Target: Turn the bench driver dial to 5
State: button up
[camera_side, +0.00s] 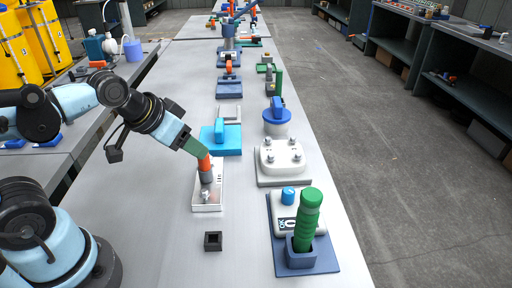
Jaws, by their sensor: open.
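A bench driver with a green ribbed handle (307,220) stands, slightly tilted, in a square blue holder (302,262) at the front right. Behind it is a white box with a dark label showing a 0, partly hidden by the handle. A small blue knob (288,194), which looks like the dial, sits on the box top; its setting is too small to read. My gripper (197,149) is at the arm's end, left of and behind the driver, well apart from the knob. It is open, over an orange and grey part (205,167); I cannot tell if they touch.
A white base plate (209,203) lies below my gripper, with a small black square socket (213,241) in front. A white box with several metal knobs (282,156) and a blue round device (277,126) stand behind the driver.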

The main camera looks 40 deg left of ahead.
jog(key=r+m+g, duration=0.1)
jog(key=m+g, duration=0.6)
jog(key=m, duration=0.2)
send_over(289, 190)
notch_tip(289, 190, down, 12)
jog(key=shift+r, duration=0.2)
grip_shut()
